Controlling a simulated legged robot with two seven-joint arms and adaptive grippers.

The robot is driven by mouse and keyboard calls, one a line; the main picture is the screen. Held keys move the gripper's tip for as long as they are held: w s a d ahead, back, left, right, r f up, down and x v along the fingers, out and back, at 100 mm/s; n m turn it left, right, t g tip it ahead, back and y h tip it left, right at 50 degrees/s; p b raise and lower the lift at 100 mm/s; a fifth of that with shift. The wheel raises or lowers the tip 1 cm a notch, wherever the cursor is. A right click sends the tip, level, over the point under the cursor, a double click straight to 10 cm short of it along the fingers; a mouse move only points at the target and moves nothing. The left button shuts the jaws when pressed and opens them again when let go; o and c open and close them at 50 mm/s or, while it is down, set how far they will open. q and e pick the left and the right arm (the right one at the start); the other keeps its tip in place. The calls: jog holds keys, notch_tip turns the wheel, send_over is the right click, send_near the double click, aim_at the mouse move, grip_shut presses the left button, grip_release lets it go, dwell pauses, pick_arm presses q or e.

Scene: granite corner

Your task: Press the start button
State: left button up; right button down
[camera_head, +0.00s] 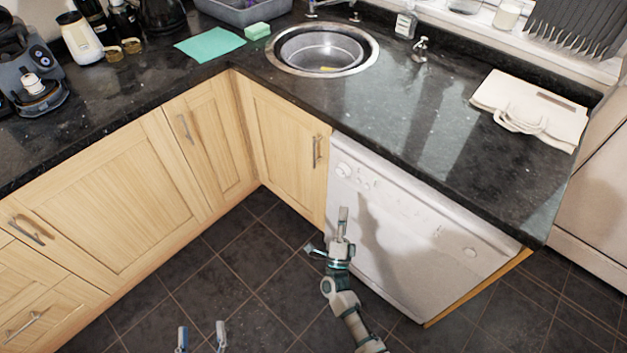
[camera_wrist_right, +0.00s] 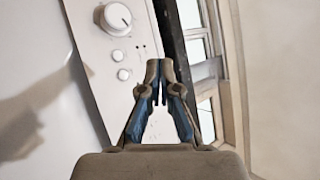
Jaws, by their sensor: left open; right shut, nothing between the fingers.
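The white dishwasher (camera_head: 410,262) stands under the counter, its door shut. Its control panel has a round knob (camera_head: 344,170) at the left end and small buttons (camera_head: 363,184) beside it. The right wrist view shows the knob (camera_wrist_right: 117,18) and two small round buttons (camera_wrist_right: 120,65). I cannot tell which is the start button. My right gripper (camera_head: 343,212) is shut and empty, in front of the dishwasher's left part; its fingertips (camera_wrist_right: 159,66) appear beside the buttons, contact unclear. My left gripper (camera_head: 201,335) is open and empty at the bottom edge, over the floor.
The dark granite counter (camera_head: 420,130) overhangs the dishwasher. A round sink (camera_head: 322,50) and a folded cream cloth bag (camera_head: 530,108) are on it. Wooden cabinets (camera_head: 120,200) with metal handles line the left. The tiled floor (camera_head: 230,275) is clear.

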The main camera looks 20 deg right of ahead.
aim_at(367, 187)
pick_arm(q)
jog(key=shift+s+a+f, duration=0.1)
jog(key=shift+a+f, duration=0.2)
jog(key=shift+a, duration=0.1)
pick_arm(e)
jog(key=shift+w+a+f, duration=0.2)
jog(key=shift+a+f, duration=0.1)
pick_arm(q)
jog(key=shift+s+d+r+t+b, duration=0.15)
jog(key=shift+r+t+b, duration=0.15)
jog(key=shift+r+t, duration=0.25)
jog(key=shift+s+a+r+t+b, duration=0.1)
jog(key=shift+s+r+t+b, duration=0.25)
jog(key=shift+r, duration=0.35)
jog(key=shift+d+r+t+b, duration=0.1)
jog(key=shift+r+t+b, duration=0.1)
jog(key=shift+r+t, duration=0.35)
pick_arm(e)
jog(key=w+d, duration=0.3)
jog(key=d, duration=0.5)
jog(key=shift+w+d, duration=0.2)
pick_arm(q)
jog(key=shift+w, duration=0.1)
pick_arm(e)
jog(key=shift+d, duration=0.15)
